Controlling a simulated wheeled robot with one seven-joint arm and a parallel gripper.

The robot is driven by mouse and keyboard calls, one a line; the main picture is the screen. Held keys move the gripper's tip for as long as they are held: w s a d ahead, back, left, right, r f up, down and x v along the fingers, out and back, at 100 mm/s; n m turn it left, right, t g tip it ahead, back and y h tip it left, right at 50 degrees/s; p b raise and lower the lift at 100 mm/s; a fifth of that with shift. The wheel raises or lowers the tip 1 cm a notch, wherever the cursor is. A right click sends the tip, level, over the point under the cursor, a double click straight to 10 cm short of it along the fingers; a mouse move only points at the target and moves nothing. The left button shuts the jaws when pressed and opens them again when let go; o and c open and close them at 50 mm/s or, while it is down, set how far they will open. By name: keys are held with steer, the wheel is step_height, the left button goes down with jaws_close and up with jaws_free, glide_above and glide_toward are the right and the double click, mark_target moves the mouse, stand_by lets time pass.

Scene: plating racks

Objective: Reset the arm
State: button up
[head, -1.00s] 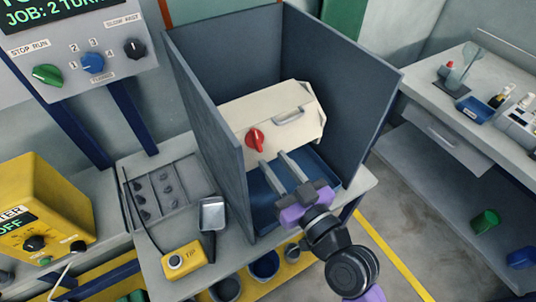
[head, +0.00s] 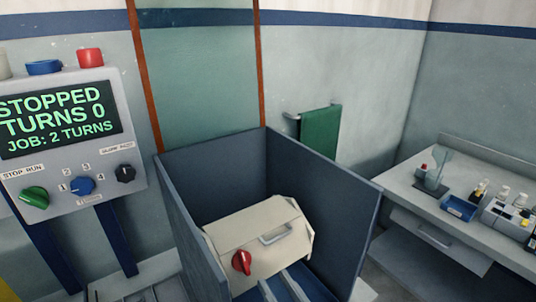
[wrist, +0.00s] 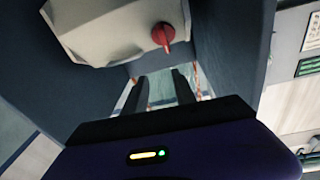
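In the wrist view my gripper (wrist: 160,90) shows two dark fingers held apart, with nothing visible between them. The cream box (head: 262,232) has a red knob (head: 241,262) and a grey handle, and sits inside blue-grey walls. The box (wrist: 110,30) and knob (wrist: 163,35) also show in the wrist view, beyond the fingers. The rest of my arm is out of the head view.
Blue-grey panels (head: 325,200) surround the box on the left, back and right. A control panel (head: 78,140) reading "STOPPED, TURNS 0, JOB: 2 TURNS" stands at the left. A side bench (head: 405,185) with bottles and a blue tray is at the right.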

steer(key=s+d+f+m+h, duration=0.1)
steer(key=s+d+f+h, duration=0.1)
steer(key=s+d, duration=0.4)
steer(key=s+d+f+m+g+h, duration=0.1)
steer(key=s+d+h, duration=0.3)
steer(key=s, duration=1.1)
steer(key=s+d+f+m+h, duration=0.2)
steer(key=s+d+h, duration=0.1)
steer(key=s+d, duration=0.5)
steer(key=s, duration=0.3)
steer(key=shift+s+f+m+g, duration=0.2)
steer(key=shift+f+m+g, duration=0.1)
steer(key=shift+m+g, duration=0.1)
